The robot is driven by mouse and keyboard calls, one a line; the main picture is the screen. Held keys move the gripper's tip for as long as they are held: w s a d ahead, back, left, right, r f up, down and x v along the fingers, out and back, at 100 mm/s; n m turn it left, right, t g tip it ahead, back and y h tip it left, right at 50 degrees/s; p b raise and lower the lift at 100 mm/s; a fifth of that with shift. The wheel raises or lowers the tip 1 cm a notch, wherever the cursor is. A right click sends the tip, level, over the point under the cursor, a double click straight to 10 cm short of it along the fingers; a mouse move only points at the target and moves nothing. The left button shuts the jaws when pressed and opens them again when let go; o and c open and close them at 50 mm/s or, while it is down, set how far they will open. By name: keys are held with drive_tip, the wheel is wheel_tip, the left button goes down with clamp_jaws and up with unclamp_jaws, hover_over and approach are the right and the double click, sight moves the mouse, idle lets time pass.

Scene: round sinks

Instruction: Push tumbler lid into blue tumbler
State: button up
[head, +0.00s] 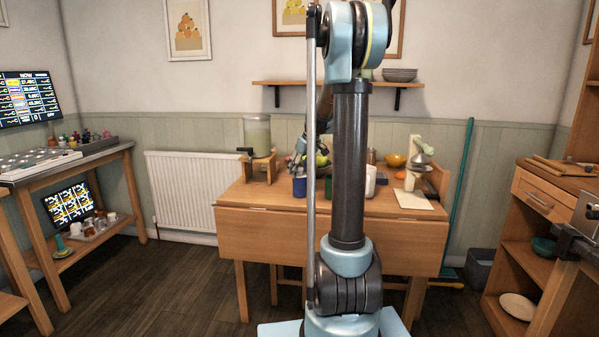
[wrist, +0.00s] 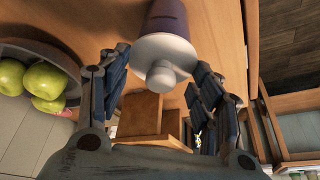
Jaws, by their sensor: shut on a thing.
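The blue tumbler (head: 299,187) stands near the front edge of the wooden table, left of my arm. In the wrist view it looks dark purple (wrist: 168,18) at the top of the picture. A white tumbler lid (wrist: 150,50) with a round knob lies across the tumbler's end. I cannot tell how deep it sits. My gripper (wrist: 158,82) has its fingers on either side of the lid and is shut on it. In the head view my gripper (head: 298,160) is small, just above the tumbler and partly blurred into the background.
A bowl of green apples (wrist: 38,50) is beside my gripper. A drink dispenser (head: 257,135) stands on the table's left. My arm hides the table's middle.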

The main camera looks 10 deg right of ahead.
drive_tip(key=o, duration=0.8)
drive_tip(key=shift+r, duration=0.1)
drive_tip(key=v, duration=1.1)
drive_tip(key=shift+s+r, duration=0.1)
drive_tip(key=shift+r, duration=0.25)
drive_tip(key=s+a+f+m+h, duration=0.1)
drive_tip(key=s+f+m, duration=0.1)
drive_tip(key=s+f, duration=0.5)
drive_tip(key=s+f+m+g, duration=0.1)
drive_tip(key=s+f, duration=0.6)
drive_tip(key=s, duration=1.3)
drive_tip(key=s+a+f+m+h, duration=0.1)
drive_tip(key=s+f+m, duration=0.2)
drive_tip(key=s+f, duration=0.5)
drive_tip(key=shift+s+a+f+g+h, duration=0.1)
drive_tip(key=shift+s+a+g+h, duration=0.1)
drive_tip(key=shift+s, duration=1.15)
drive_tip(key=shift+s+a+g+h, duration=0.1)
drive_tip(key=shift+s+a, duration=0.05)
drive_tip(key=shift+s, duration=1.15)
